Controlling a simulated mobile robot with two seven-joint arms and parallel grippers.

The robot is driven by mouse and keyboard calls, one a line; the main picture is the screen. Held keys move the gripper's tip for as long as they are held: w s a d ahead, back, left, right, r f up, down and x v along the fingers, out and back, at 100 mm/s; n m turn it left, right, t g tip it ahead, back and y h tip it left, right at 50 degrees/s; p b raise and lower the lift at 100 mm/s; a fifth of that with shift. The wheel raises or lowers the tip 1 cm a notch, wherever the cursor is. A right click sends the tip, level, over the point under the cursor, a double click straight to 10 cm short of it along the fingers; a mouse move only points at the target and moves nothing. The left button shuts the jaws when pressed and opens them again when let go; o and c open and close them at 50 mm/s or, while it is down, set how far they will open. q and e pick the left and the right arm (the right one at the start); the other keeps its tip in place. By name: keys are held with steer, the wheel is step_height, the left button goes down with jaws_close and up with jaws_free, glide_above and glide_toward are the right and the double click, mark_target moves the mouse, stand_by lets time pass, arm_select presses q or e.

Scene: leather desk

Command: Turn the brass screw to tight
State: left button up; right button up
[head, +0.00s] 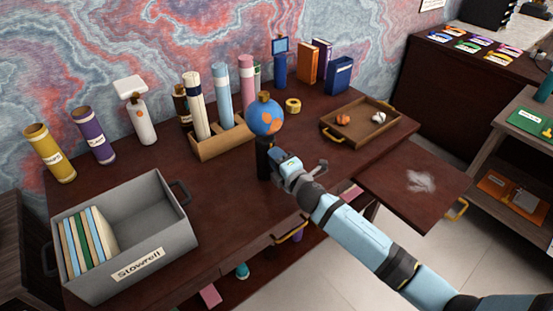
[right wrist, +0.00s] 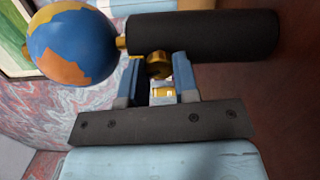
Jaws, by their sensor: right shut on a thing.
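A small globe (head: 265,117), blue with orange land, sits on top of a dark cylindrical stand (head: 263,158) near the middle of the desk. In the right wrist view the globe (right wrist: 72,45) is at the upper left and the black stand (right wrist: 215,37) lies sideways across the top. The brass screw (right wrist: 157,66) sticks out of the stand's side. My right gripper (right wrist: 158,72) is shut on the screw, one finger on each side. In the head view my right gripper (head: 283,162) is at the stand's right side and hides the screw. My left gripper is out of view.
A grey file box (head: 180,222) stands at the front left of the desk (head: 225,185). A tape roll (head: 293,105) and a wooden tray (head: 385,137) are to the right. An open drawer (head: 273,240) handle area lies below the arm.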

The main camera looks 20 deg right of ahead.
steer(key=m, duration=0.4)
steer(key=shift+p, duration=0.35)
steer(key=shift+m, duration=0.3)
steer(key=o, duration=0.9)
steer(key=v, duration=1.3)
steer(key=shift+s+d, duration=0.1)
steer(key=shift+s, duration=0.3)
